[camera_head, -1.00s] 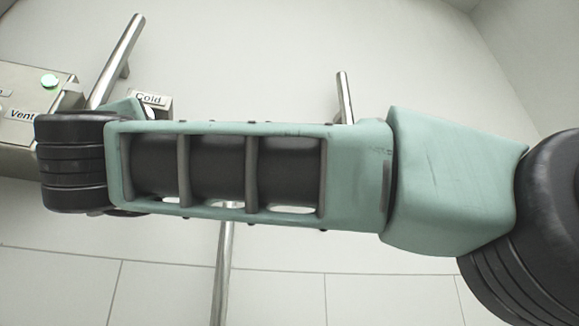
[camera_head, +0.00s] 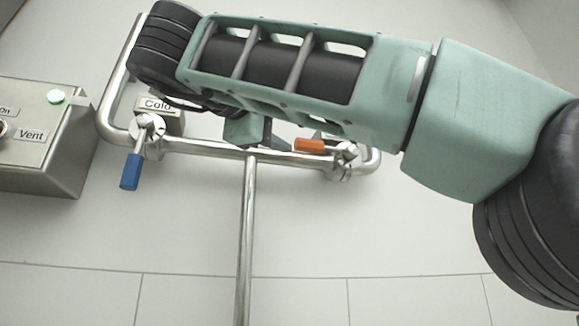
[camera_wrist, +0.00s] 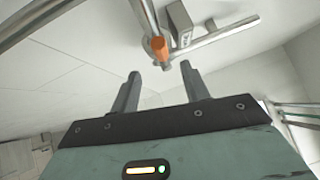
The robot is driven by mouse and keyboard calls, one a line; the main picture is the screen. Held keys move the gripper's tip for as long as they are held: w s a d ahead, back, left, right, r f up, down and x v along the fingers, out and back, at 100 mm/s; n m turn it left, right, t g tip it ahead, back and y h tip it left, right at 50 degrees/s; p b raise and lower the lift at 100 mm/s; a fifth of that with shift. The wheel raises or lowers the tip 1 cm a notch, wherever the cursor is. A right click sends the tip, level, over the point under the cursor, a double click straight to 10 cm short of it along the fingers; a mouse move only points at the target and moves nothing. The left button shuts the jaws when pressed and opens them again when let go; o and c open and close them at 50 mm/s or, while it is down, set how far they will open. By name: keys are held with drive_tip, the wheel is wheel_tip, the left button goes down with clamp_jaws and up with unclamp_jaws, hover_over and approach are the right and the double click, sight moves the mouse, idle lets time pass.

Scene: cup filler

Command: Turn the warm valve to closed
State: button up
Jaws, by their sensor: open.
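The warm valve's orange handle (camera_head: 310,145) points left along the steel pipe from its fitting (camera_head: 347,152) in the head view. In the wrist view the orange handle (camera_wrist: 159,48) shows just beyond the fingertips, between them. My gripper (camera_wrist: 160,71) is open, with nothing between its fingers. The handle looks close to the fingertips, but I cannot tell the exact gap. In the head view my arm crosses above the pipe and hides most of the gripper and the label behind the warm valve.
The cold valve's blue handle (camera_head: 131,172) hangs down on the left, under the "Cold" label (camera_head: 157,104). A steel box (camera_head: 40,165) with a "Vent" label and a green light stands at far left. A vertical pipe (camera_head: 245,230) runs down the middle. The lower wall is clear.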

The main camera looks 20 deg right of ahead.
sight(304, 141)
drive_tip(key=p+x, duration=0.3)
drive_tip(key=x, duration=0.6)
drive_tip(key=shift+w+d+r, duration=0.15)
drive_tip(key=shift+w+r, duration=0.05)
drive_tip(key=shift+w+d+p, duration=0.3)
drive_tip(key=shift+w+d, duration=0.1)
drive_tip(key=shift+w, duration=0.05)
drive_tip(key=shift+f, duration=0.1)
clamp_jaws()
